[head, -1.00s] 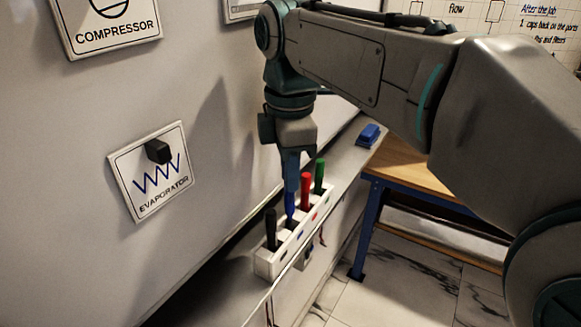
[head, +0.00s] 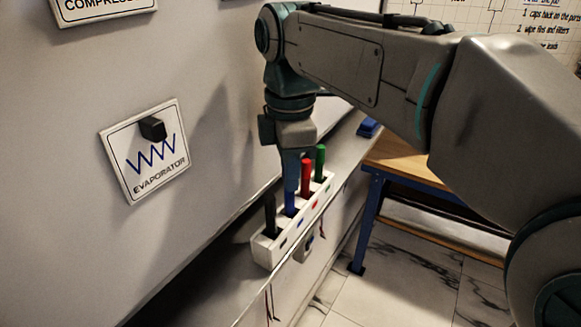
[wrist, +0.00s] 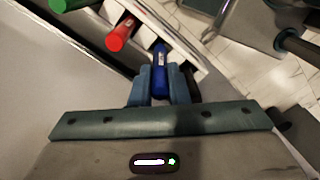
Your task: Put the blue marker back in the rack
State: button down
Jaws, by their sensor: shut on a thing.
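The blue marker (head: 290,203) stands upright at the second slot of the white rack (head: 264,252), between the black marker (head: 270,215) and the red marker (head: 306,178). Its lower end appears to be inside the slot; how deep I cannot tell. My gripper (head: 292,172) points down and is shut on the upper part of the blue marker. In the wrist view the blue marker (wrist: 160,72) sits between my two fingers. The green marker (head: 320,162) stands in the far slot.
The rack sits on a narrow ledge (head: 340,150) along the grey board. A blue eraser (head: 368,127) lies farther along the ledge. A wooden table with blue legs (head: 371,215) stands at the right. An evaporator card (head: 146,165) is on the board.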

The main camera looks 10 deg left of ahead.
jog(key=shift+f, duration=0.25)
jog(key=c, duration=0.7)
grip_release()
jog(key=shift+c, duration=0.2)
jog(key=shift+r, duration=0.1)
notch_tip(320, 180, up, 10)
jog(key=p, duration=0.9)
